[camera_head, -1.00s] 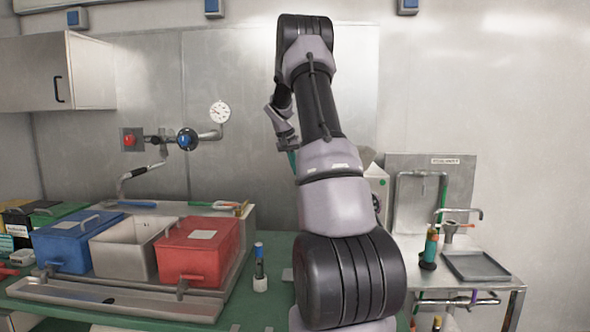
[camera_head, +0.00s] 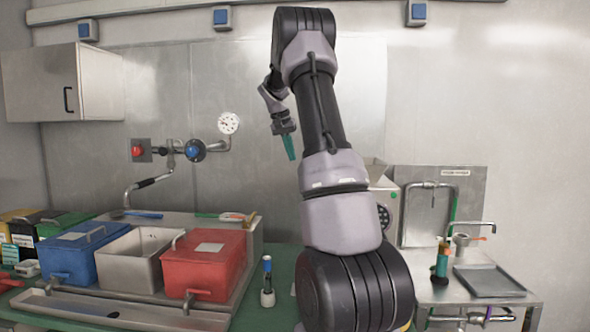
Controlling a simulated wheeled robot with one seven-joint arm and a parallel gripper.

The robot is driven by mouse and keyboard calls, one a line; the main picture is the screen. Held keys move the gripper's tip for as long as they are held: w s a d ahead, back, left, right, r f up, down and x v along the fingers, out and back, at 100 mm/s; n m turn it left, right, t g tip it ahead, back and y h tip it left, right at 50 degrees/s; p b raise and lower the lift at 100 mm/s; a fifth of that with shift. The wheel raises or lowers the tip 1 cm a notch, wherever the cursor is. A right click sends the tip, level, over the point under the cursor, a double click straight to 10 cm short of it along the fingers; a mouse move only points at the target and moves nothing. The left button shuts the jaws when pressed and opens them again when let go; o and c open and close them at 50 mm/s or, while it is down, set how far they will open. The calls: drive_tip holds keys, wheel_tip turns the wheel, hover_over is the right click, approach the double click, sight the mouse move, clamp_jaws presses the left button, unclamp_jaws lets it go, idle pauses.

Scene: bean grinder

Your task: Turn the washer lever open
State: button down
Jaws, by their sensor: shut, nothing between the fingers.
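A steel wash station stands at the right, with a tall curved pipe (camera_head: 430,186) against a backplate and a metal tray (camera_head: 487,281) on its top. A small orange-red piece (camera_head: 463,238) and a spout (camera_head: 477,224) show beside the pipe; I cannot tell which part is the washer lever. A pipe with a purple band (camera_head: 488,314) runs below the tray. My gripper (camera_head: 290,149) has teal fingers, shut and empty, pointing down in the air left of my arm. It is well to the left of the wash station and touches nothing.
A small bottle (camera_head: 267,284) stands on the green counter. A wall valve (camera_head: 193,151) and gauge are behind. My arm hides part of the grey machine (camera_head: 388,205).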

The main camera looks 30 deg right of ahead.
drive_tip(key=w+r+n+g+y, duration=0.25)
drive_tip(key=w+n, duration=0.25)
drive_tip(key=n, duration=1.2)
drive_tip(key=s+d+f, duration=0.2)
drive_tip(key=f, duration=0.4)
drive_tip(key=s+d+f, duration=0.2)
drive_tip(key=f, duration=0.4)
drive_tip(key=shift+d+f, duration=0.15)
drive_tip(key=shift+f, duration=0.2)
